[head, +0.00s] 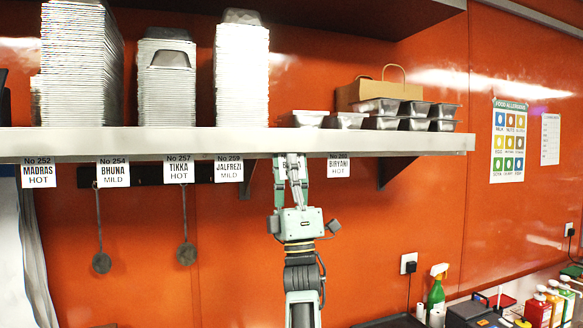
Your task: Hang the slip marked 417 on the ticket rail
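The ticket rail (140,142) is the pale front edge of the long shelf. White slips hang from it: 252 Madras (39,173), 254 Bhuna (113,172), 257 Tikka (179,169), 259 Jalfrezi (229,169) and Biryani (339,168), whose number is hard to read. My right gripper (290,162) points up at the rail between the Jalfrezi and Biryani slips. A white slip (291,160) shows at its fingertips, mostly covered by them. Its number is hidden, and I cannot tell whether the fingers grip it. I can read no 417. My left gripper is out of view.
Stacks of foil trays (80,70), metal tubs (378,107) and a paper bag (370,90) stand on the shelf. Two ladles (186,253) hang below at the left. A green spray bottle (436,290) and sauce bottles stand at lower right.

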